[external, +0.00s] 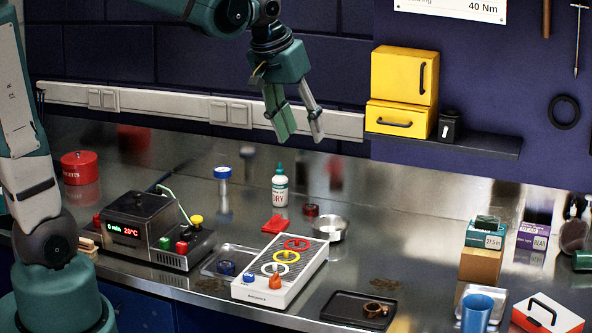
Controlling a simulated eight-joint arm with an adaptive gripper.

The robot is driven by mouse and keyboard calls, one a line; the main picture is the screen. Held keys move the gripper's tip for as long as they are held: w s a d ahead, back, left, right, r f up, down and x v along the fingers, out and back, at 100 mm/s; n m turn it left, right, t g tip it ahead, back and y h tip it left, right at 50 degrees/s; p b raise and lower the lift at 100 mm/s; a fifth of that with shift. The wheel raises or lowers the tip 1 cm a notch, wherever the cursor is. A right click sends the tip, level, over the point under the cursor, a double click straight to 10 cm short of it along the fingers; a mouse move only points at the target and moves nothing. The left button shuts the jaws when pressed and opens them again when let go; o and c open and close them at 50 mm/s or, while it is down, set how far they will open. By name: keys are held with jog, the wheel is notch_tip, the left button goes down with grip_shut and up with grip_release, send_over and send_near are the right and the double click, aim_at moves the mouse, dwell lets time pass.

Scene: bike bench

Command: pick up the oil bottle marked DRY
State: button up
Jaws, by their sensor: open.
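The oil bottle marked DRY (280,189) stands upright on the steel bench. It is white with red lettering and a green nozzle. My gripper (300,139) points down above and a little to the right of the bottle in the picture, apart from it. Its fingers are spread and nothing is between them. How far it is from the bottle in depth I cannot tell.
A red wedge-shaped thing (273,225), a metal bowl (331,229) and a white board with coloured rings (259,291) lie in front of the bottle. A blue-capped container (222,173) and a heater box (139,225) stand to its left. A wall shelf (480,145) juts out at right.

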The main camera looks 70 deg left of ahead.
jog(key=w+a+f+n+g, duration=0.1)
jog(key=w+a+f+n, duration=0.1)
jog(key=w+a, duration=0.45)
jog(key=n+g+h, duration=0.1)
jog(key=n+g, duration=0.2)
jog(key=n, duration=0.4)
send_over(280, 188)
jog(key=w+a, duration=0.1)
jog(key=a, duration=0.1)
notch_tip(280, 188, down, 21)
jog(key=shift+w+d+r, duration=0.1)
jog(key=shift+d, duration=0.05)
jog(key=shift+a+f, duration=0.3)
jog(key=shift+f, duration=1.3)
jog(key=shift+f, duration=0.15)
jog(key=shift+s+d+f+p, duration=0.1)
jog(key=shift+f+p, duration=0.1)
jog(key=shift+f, duration=1.05)
jog(key=shift+s+d+f+p, duration=0.1)
jog(key=shift+f+p, duration=0.1)
jog(key=shift+f, duration=1)
